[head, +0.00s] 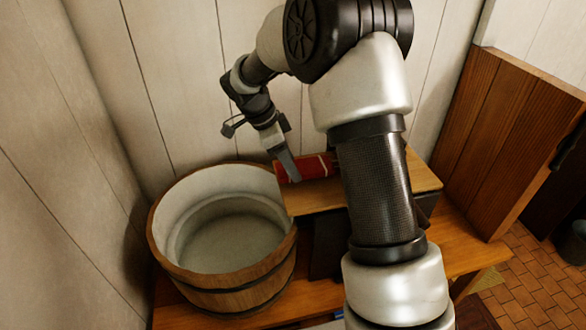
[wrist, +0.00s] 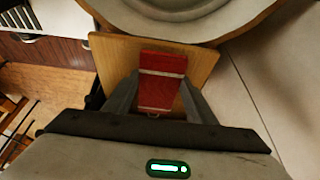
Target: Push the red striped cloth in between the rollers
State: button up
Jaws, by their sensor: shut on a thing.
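The red striped cloth (head: 313,167) is a folded or rolled red piece with pale stripes, over a wooden board (head: 310,201) beside the tub. The cloth also shows in the wrist view (wrist: 162,80), between the two fingers. My gripper (head: 287,168) is shut on the cloth, with the fingers (wrist: 158,98) along its two sides. Whether the cloth touches the board is unclear. My arm hides part of the board and what lies behind it. I cannot make out the rollers in either view.
A round wooden tub (head: 226,278) with a pale inside stands left of the board on a wooden bench (head: 458,252). Pale plank walls (head: 178,80) are close behind and to the left. A wooden panel (head: 508,130) stands at the right, with brick floor beyond.

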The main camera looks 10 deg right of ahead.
aim_at(301, 171)
notch_tip(301, 171, up, 7)
jog(key=shift+f, duration=0.1)
jog(key=shift+s+p, duration=0.1)
jog(key=shift+p, duration=0.4)
jog(key=shift+n, duration=0.4)
jog(key=f+p, duration=0.1)
jog(key=s+f, duration=0.1)
jog(key=f, duration=0.1)
jog(key=f+p, duration=0.1)
jog(key=f, duration=0.1)
jog(key=shift+s+d+f+p, duration=0.2)
jog(key=shift+s+d+p, duration=0.1)
jog(key=shift+b+x, duration=0.55)
jog(key=shift+x, duration=0.85)
jog(key=shift+a, duration=0.15)
jog(key=shift+f+b, duration=0.2)
jog(key=shift+b, duration=0.25)
jog(key=shift+d, duration=0.5)
